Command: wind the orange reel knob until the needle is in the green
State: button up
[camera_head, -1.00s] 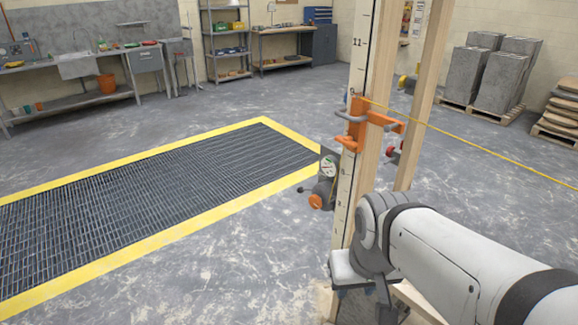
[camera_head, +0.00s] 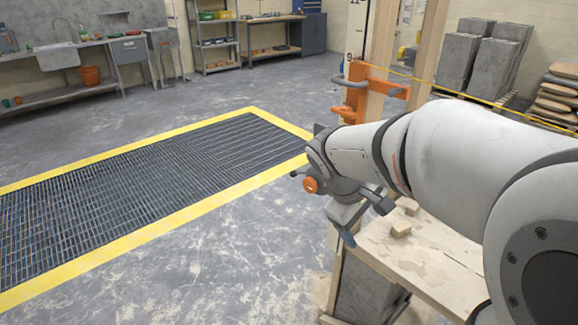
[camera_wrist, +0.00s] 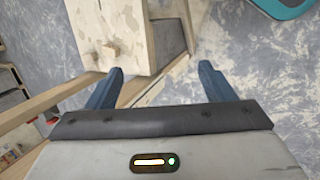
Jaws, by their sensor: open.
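The orange reel knob (camera_head: 311,185) shows just left of my wrist in the head view, low on the wooden post. The gauge with its needle is hidden behind my arm. My gripper (camera_head: 347,237) points down, to the right of and below the knob, apart from it. In the wrist view my gripper (camera_wrist: 162,70) has its two blue fingers spread wide with nothing between them. Neither the knob nor the gauge can be made out in the wrist view.
An orange clamp (camera_head: 356,92) with a yellow line (camera_head: 430,82) sits on the post above my wrist. A wooden bench (camera_head: 425,245) with small blocks stands below my arm. A yellow-edged floor grate (camera_head: 150,190) lies left. Grey blocks (camera_head: 465,55) stand at the back right.

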jog(key=w+f+n+h+b, duration=0.35)
jog(key=w+f+b, duration=0.2)
jog(key=w, duration=0.35)
jog(key=n+t+h+b, duration=0.6)
jog(key=n+t+b, duration=0.3)
jog(key=n+b, duration=0.35)
send_near(308, 187)
jog(key=x, duration=0.2)
jog(key=shift+n, duration=0.3)
jog(key=b+x, duration=0.1)
jog(key=x, duration=0.6)
jog(key=shift+w+d, duration=0.2)
jog(key=shift+w, duration=0.1)
jog(key=shift+c, duration=0.6)
jog(key=c, duration=0.9)
jog(key=shift+b, duration=0.4)
